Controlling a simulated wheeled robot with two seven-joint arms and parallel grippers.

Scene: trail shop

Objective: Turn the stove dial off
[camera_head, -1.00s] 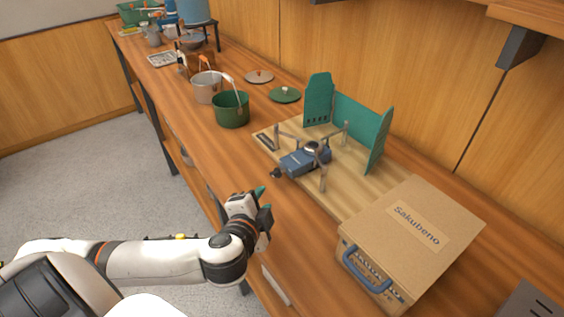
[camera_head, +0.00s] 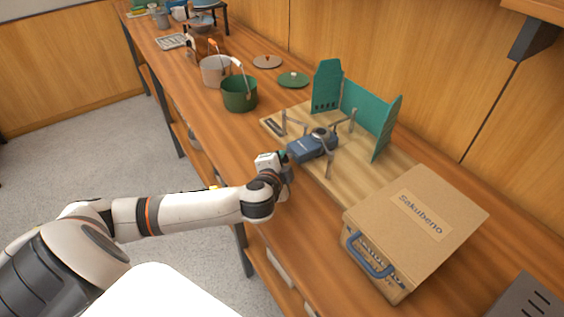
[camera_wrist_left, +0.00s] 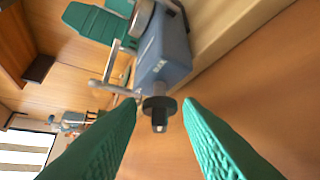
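The stove (camera_head: 313,146) is a small blue camp burner with grey legs on a light wooden board. Its dial (camera_wrist_left: 159,111), a black knob with a short bar, shows in the left wrist view on the near end of the blue body. My left gripper (camera_head: 281,158) is at the stove's near end in the head view, where it hides the dial. In the left wrist view its two green fingers (camera_wrist_left: 160,120) are open, one on each side of the dial, with gaps visible. I cannot tell whether the dial is fully between the fingertips. My right gripper is not in view.
A green windscreen (camera_head: 366,108) stands behind the stove. A cardboard box labelled Sakubeno (camera_head: 415,225) sits to the right on the wooden bench. A green pot (camera_head: 239,94) and a grey pot (camera_head: 215,70) stand to the left, with lids behind them.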

